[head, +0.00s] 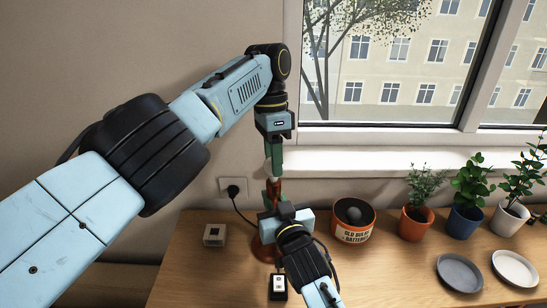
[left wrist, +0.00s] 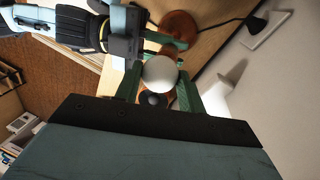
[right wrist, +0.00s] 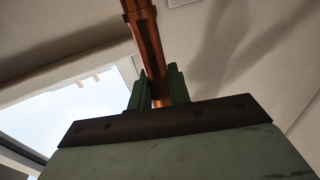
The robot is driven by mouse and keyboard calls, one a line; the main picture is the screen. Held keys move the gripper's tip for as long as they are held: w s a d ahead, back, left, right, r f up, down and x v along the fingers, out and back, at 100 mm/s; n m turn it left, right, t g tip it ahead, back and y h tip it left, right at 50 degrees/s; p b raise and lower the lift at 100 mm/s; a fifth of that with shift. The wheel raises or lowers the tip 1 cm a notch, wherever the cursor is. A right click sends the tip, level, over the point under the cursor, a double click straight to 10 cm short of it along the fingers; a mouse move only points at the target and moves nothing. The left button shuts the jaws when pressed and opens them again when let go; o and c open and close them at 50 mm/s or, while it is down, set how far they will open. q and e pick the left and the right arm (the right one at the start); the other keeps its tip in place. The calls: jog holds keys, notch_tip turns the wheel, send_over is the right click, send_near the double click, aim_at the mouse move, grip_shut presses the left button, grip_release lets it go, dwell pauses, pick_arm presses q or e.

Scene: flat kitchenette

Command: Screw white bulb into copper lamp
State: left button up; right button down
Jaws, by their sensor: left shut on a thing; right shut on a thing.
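The copper lamp stands on the wooden counter, with its round base (head: 263,249) partly hidden behind my right arm. My right gripper (head: 272,190) is shut on the lamp's stem; the copper stem (right wrist: 150,45) rises from between its fingers (right wrist: 158,92) in the right wrist view. My left gripper (head: 273,158) points down directly above the lamp. It is shut on the white bulb (left wrist: 160,73), which sits between its green fingers (left wrist: 159,90) in the left wrist view. The lamp's base (left wrist: 180,25) also shows there. I cannot tell whether bulb and socket touch.
A copper-coloured bin (head: 352,222) labelled for old bulbs and batteries stands right of the lamp, a dark bulb inside. Potted plants (head: 415,222) and plates (head: 459,272) are further right. A small box (head: 214,234) and a switch unit (head: 278,287) are nearby. A plug (head: 233,190) is in the wall.

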pick_arm(q)
jog(key=o, duration=0.7)
jog(key=shift+c, duration=0.2)
